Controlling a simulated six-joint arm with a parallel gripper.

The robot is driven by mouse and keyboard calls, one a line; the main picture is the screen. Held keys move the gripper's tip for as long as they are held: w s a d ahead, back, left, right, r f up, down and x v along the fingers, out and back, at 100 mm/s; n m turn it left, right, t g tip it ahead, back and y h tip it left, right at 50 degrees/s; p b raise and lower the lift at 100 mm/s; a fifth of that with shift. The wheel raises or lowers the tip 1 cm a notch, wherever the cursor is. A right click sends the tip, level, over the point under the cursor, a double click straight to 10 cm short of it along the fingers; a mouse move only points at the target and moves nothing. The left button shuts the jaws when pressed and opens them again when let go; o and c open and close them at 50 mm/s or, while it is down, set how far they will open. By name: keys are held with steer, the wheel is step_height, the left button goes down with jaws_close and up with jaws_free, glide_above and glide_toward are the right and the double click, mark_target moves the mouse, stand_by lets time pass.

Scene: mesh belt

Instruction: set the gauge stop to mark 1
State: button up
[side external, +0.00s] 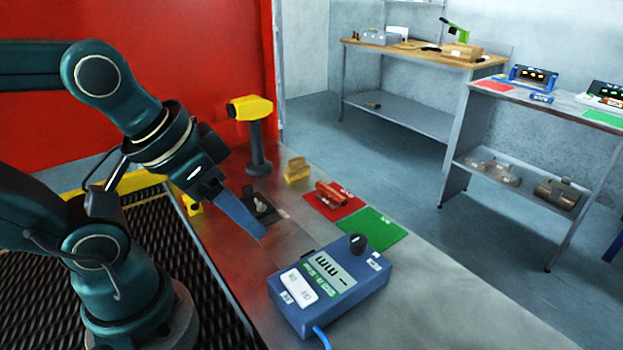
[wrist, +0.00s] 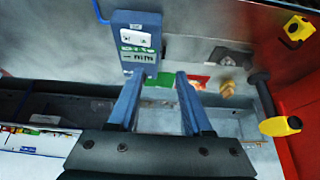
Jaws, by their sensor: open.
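A dark plate (side external: 262,217) with a small grey piece (side external: 258,199) lies behind my gripper's fingers. I cannot tell which part is the gauge stop or where the marks are. My gripper (side external: 262,234) is open and empty, its blue fingers tilted down over the bench, left of the blue box and apart from it. Both spread fingers show in the wrist view (wrist: 167,76).
A yellow-headed scanner on a dark stand (side external: 256,150) and a yellow block (side external: 297,171) are behind. A red mat (side external: 347,208) with a red part and a green mat (side external: 372,233) lie right. A blue cable (side external: 321,338) leaves the box. The bench's front right is clear.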

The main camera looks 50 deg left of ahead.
steer(key=shift+c, duration=0.4)
steer(key=w+a+r+m, duration=0.3)
steer(key=w+r, duration=0.1)
steer(key=w, duration=0.2)
steer(key=n+g, duration=0.3)
steer(key=g, duration=0.3)
glide_above(247, 186)
step_height(247, 186, down, 12)
steer(key=shift+f, duration=2.6)
